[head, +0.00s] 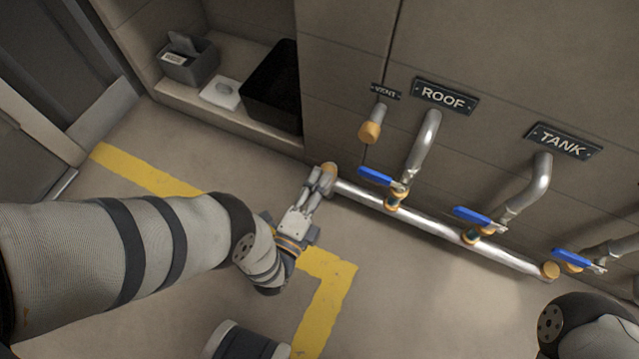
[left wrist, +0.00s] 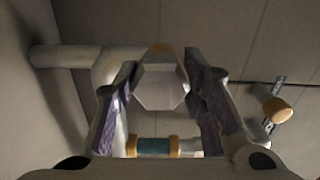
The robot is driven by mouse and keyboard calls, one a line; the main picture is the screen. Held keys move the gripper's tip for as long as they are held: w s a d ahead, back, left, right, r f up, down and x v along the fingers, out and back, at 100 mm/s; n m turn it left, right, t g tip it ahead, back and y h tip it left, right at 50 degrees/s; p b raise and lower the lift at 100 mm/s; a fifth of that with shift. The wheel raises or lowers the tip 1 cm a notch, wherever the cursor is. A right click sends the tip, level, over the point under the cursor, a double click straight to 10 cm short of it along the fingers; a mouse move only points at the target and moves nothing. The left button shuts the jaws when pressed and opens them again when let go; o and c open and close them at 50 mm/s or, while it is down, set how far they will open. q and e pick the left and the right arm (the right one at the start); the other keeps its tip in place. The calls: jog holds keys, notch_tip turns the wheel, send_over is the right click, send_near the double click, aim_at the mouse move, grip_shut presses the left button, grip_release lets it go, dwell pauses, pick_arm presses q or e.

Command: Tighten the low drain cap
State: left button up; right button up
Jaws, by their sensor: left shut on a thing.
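The low drain cap (left wrist: 160,84) shows in the left wrist view as a pale, hexagonal piece between my two fingers. In the head view it is at the left end of the low horizontal pipe, mostly hidden by the fingers, beside a brass-coloured fitting (head: 329,169). My left gripper (head: 322,180) is shut on the cap, with one dark-padded finger on each side. The gripper also fills the middle of the left wrist view (left wrist: 160,95). How tightly the cap sits cannot be told. My right gripper is out of view.
The low pipe (head: 430,222) runs right along the wall, with several blue valve handles (head: 472,215). Pipes rise to the ROOF (head: 443,95) and TANK (head: 562,141) signs. A brass-ended vent pipe (head: 370,131) is above the cap. A shelf with a black box (head: 272,85) stands left.

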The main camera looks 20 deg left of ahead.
pick_arm(q)
jog(key=shift+s+a+f+m, duration=0.1)
jog(key=shift+a+m, duration=0.1)
jog(key=shift+m, duration=0.1)
dwell(0.4)
jog(key=o, duration=1.2)
jog(key=shift+c, duration=0.2)
jog(key=shift+d, duration=0.1)
jog(key=s, duration=1.2)
jog(key=shift+a, duration=0.25)
jog(key=shift+r, duration=0.2)
